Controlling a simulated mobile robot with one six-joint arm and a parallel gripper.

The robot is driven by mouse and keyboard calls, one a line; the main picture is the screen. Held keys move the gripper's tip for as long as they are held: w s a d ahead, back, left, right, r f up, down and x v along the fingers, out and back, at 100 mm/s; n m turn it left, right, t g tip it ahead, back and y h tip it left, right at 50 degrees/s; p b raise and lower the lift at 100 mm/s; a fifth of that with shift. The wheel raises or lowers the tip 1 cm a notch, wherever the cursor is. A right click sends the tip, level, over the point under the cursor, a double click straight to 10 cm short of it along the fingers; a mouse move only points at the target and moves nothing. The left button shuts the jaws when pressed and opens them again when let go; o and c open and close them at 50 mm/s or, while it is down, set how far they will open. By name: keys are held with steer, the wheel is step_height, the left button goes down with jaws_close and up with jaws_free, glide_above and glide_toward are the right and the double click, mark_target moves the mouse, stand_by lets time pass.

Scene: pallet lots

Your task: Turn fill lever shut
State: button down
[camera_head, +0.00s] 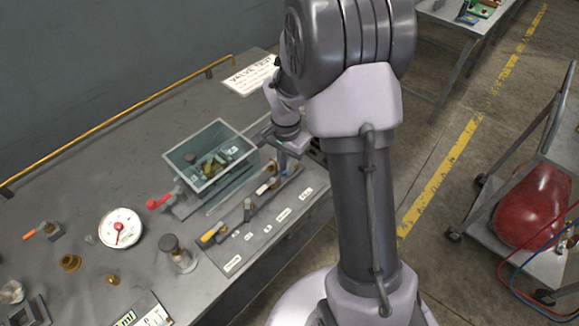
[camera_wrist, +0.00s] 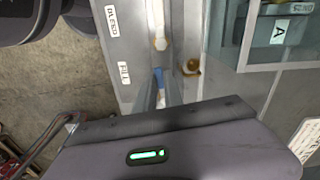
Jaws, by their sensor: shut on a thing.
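The fill lever (camera_wrist: 158,76) shows in the wrist view as a short blue handle beside the FILL label (camera_wrist: 124,73) on the bench edge. My gripper (camera_wrist: 159,88) is shut on it, with one grey finger on each side. The fingers cover much of the handle, so its exact angle is hard to tell. In the head view my gripper (camera_head: 290,150) is at the far right end of the valve row, and the lever is too hidden there to make out.
A clear-walled tank (camera_head: 205,180) with small parts inside stands close left of my gripper. A brass fitting (camera_wrist: 190,67) sits beside the lever. A yellow-handled valve (camera_head: 212,236), a red lever (camera_head: 160,202) and a dial gauge (camera_head: 120,229) are on the bench.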

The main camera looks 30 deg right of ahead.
steer(key=shift+w+a+m, duration=0.1)
steer(key=shift+w+m, duration=0.15)
steer(key=shift+m, duration=0.45)
steer(key=c, duration=1.5)
jaws_free()
steer(key=shift+o, duration=0.2)
